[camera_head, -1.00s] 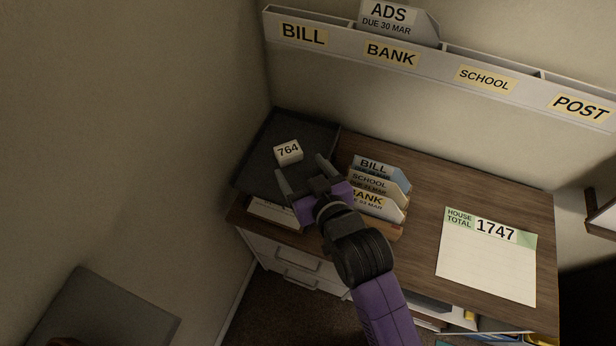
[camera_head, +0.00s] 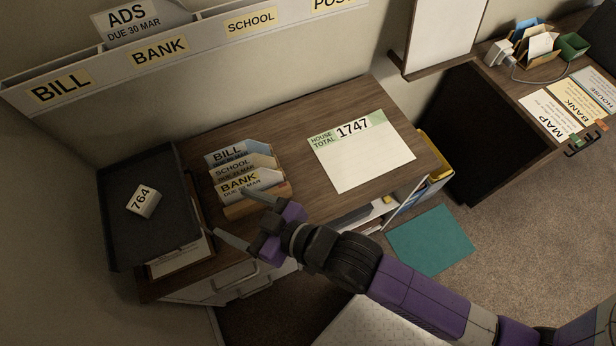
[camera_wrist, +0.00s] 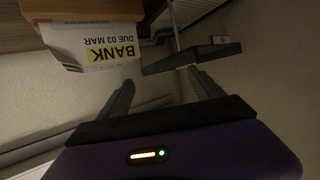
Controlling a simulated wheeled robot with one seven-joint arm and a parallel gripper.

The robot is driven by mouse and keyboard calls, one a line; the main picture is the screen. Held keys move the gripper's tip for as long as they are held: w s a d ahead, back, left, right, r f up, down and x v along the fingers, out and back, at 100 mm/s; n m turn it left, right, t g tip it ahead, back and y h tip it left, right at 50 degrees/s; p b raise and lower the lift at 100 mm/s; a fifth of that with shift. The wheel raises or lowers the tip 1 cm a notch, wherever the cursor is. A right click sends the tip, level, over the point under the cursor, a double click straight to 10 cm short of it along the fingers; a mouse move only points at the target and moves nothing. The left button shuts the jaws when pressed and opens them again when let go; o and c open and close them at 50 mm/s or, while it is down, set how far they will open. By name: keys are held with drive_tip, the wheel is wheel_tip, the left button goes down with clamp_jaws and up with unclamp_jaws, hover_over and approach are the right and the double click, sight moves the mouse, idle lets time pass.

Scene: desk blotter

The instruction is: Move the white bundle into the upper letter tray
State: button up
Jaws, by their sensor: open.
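The white bundle, a small block marked 764 (camera_head: 143,200), lies in the dark upper letter tray (camera_head: 122,170) at the desk's left end. In the wrist view, the bundle (camera_wrist: 219,40) shows as a small pale shape at the dark tray (camera_wrist: 190,60). My gripper (camera_head: 240,220) is open and empty. It is to the right of the tray, in front of the envelope rack, and apart from the bundle. Its two fingers (camera_wrist: 160,80) are spread in the wrist view with nothing between them.
A rack (camera_head: 262,204) holds envelopes marked BILL, SCHOOL and BANK, close to my gripper. A lower level with papers (camera_head: 182,258) shows beneath the dark tray. A HOUSE TOTAL 1747 sheet (camera_head: 360,155) lies on the desk. A labelled wall sorter (camera_head: 105,65) hangs above.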

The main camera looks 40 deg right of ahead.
drive_tip(key=s+d+r+m+h, duration=0.1)
drive_tip(key=s+d+r, duration=0.1)
drive_tip(key=s+d, duration=0.2)
drive_tip(key=s+d+r+m+t+h, duration=0.1)
drive_tip(key=s+d+r, duration=0.2)
drive_tip(key=s, duration=0.7)
drive_tip(key=s+d+r+m+h, duration=0.1)
drive_tip(key=s+d+r+h, duration=0.1)
drive_tip(key=s+d, duration=0.3)
drive_tip(key=s+r, duration=0.1)
drive_tip(key=s, duration=0.2)
drive_tip(key=shift+d+r+t, duration=0.15)
drive_tip(key=shift+r+t, duration=0.1)
drive_tip(key=shift+t, duration=0.05)
drive_tip(key=shift+s, duration=0.1)
